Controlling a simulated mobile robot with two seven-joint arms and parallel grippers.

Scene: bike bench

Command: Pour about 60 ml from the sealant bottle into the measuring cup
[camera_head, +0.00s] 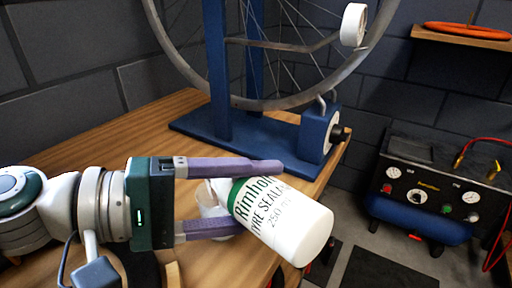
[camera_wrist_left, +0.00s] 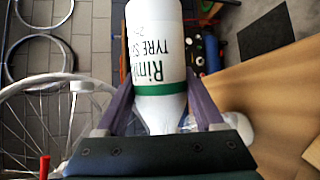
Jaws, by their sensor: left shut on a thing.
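The sealant bottle (camera_head: 282,215) is white with a green band and dark lettering. My left gripper (camera_head: 258,198) is shut on it, with one purple finger on each side. The bottle is strongly tilted, its base toward the lower right and its neck toward my palm. In the left wrist view the bottle (camera_wrist_left: 157,50) lies between the fingers (camera_wrist_left: 160,90), its neck narrowing toward the palm. A pale translucent cup (camera_head: 208,200), apparently the measuring cup, stands on the bench behind the fingers, partly hidden near the bottle's neck. I cannot see any liquid stream or level. My right gripper is not in view.
The wooden bench (camera_head: 150,122) carries a blue wheel stand (camera_head: 255,137) with a spoked wheel (camera_head: 262,103) behind the bottle. A compressor (camera_head: 432,190) stands beyond the bench's right edge. A shelf (camera_head: 465,38) holds an orange coil. Bare wood lies at the back left.

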